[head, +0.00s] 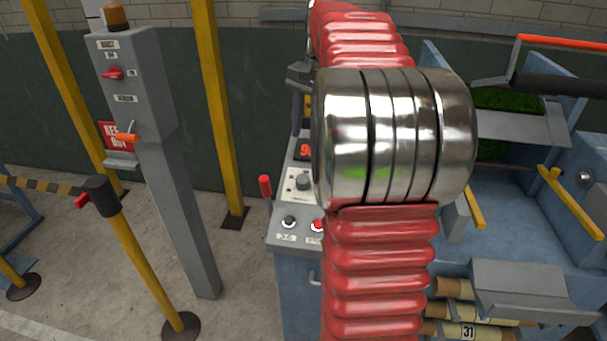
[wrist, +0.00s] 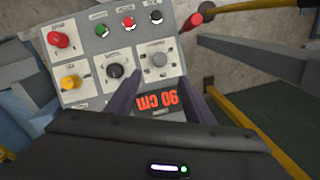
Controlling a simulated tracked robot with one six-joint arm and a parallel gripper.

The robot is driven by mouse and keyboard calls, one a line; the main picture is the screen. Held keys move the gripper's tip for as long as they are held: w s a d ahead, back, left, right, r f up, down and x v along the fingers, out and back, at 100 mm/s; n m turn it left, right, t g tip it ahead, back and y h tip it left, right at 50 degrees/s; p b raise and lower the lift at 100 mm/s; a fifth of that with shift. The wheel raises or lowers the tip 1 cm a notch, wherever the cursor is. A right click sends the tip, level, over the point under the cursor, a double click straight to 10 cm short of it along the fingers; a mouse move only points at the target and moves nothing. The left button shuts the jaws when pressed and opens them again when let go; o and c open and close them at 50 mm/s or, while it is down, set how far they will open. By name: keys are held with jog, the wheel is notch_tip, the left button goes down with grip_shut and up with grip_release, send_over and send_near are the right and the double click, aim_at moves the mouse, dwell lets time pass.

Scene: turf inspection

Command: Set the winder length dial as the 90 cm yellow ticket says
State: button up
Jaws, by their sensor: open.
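The winder's control panel (wrist: 88,75) appears upside down in the wrist view. Its display (wrist: 151,103) reads 90 cm in red digits. A grey dial (wrist: 158,61) on a pale plate sits beside the display, and a dial also shows in the head view (head: 303,181). Its label is too small to read. My gripper (wrist: 173,80) is open and empty, with the fingers pointing at the panel and the grey dial between and just beyond the tips. In the head view my arm hides most of the gripper and panel. A yellow patch (head: 307,106) shows behind; I cannot read it as the ticket.
A black dial (wrist: 115,71), a yellow knob (wrist: 71,81) and a red mushroom button (wrist: 59,40) share the panel. Green, red and black buttons line its edge. A grey post (head: 150,110) and yellow poles stand left.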

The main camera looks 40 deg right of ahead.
aim_at(303, 178)
jog(key=f, duration=0.4)
jog(key=w+f, duration=0.1)
jog(key=f, duration=0.8)
jog(key=shift+w+a+f, duration=0.25)
jog(key=shift+w+f, duration=0.05)
jog(key=shift+f, duration=0.05)
jog(key=c, duration=1)
